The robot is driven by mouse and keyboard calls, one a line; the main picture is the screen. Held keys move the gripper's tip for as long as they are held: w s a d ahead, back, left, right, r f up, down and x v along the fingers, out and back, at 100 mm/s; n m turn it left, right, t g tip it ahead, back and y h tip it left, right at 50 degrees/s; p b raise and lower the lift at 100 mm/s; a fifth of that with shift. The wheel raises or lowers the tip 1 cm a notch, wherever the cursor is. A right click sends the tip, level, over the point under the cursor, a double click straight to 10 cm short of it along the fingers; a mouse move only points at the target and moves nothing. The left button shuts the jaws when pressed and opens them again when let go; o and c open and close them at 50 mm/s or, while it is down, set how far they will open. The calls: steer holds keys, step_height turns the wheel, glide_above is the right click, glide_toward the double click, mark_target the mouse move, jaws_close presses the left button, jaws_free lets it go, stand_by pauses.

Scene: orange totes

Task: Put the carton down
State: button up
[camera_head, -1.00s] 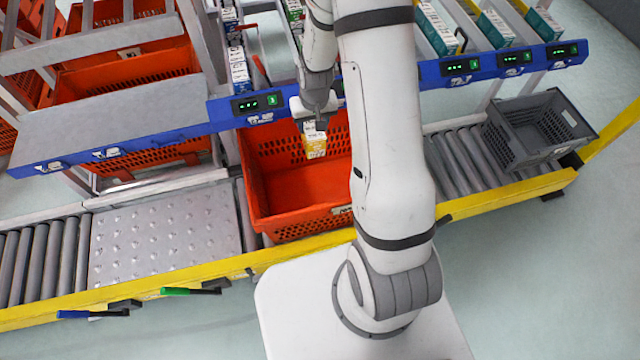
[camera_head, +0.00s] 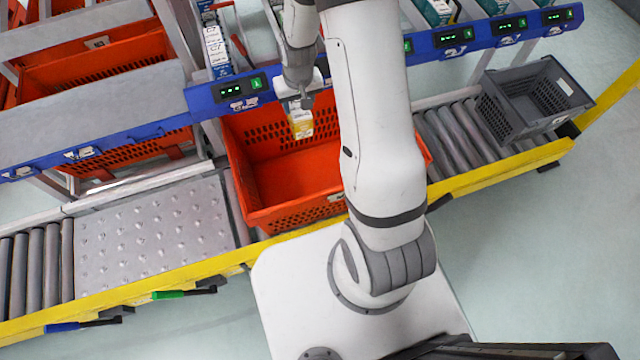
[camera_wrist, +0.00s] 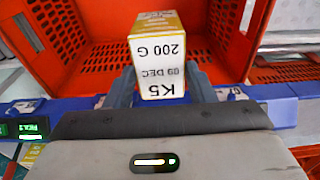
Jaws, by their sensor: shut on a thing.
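The carton (camera_head: 300,120) is white and yellow and hangs from my gripper (camera_head: 301,100) in the head view. My gripper is shut on its upper end. The carton is over the orange tote (camera_head: 255,215), near the tote's back wall; its exact height above the tote floor cannot be told. In the wrist view the carton (camera_wrist: 160,68) stands between the two fingers, its white end marked "K5", "09 DEC" and "200 G". The orange tote (camera_wrist: 60,45) shows beyond it and looks empty where visible. My arm hides the tote's right part in the head view.
The blue shelf rail (camera_head: 240,95) with displays runs just behind the tote. A grey crate (camera_head: 535,100) stands on the rollers at right. A studded metal plate (camera_head: 150,230) lies left of the tote. A yellow rail (camera_head: 225,262) edges the conveyor's front.

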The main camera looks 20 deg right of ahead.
step_height(320, 180, down, 40)
steer(key=b, duration=3.7)
steer(key=shift+b, duration=0.3)
steer(key=shift+f, duration=0.3)
steer(key=o, duration=0.7)
steer(key=shift+c, duration=0.2)
steer(key=o, duration=0.5)
steer(key=shift+c, duration=0.2)
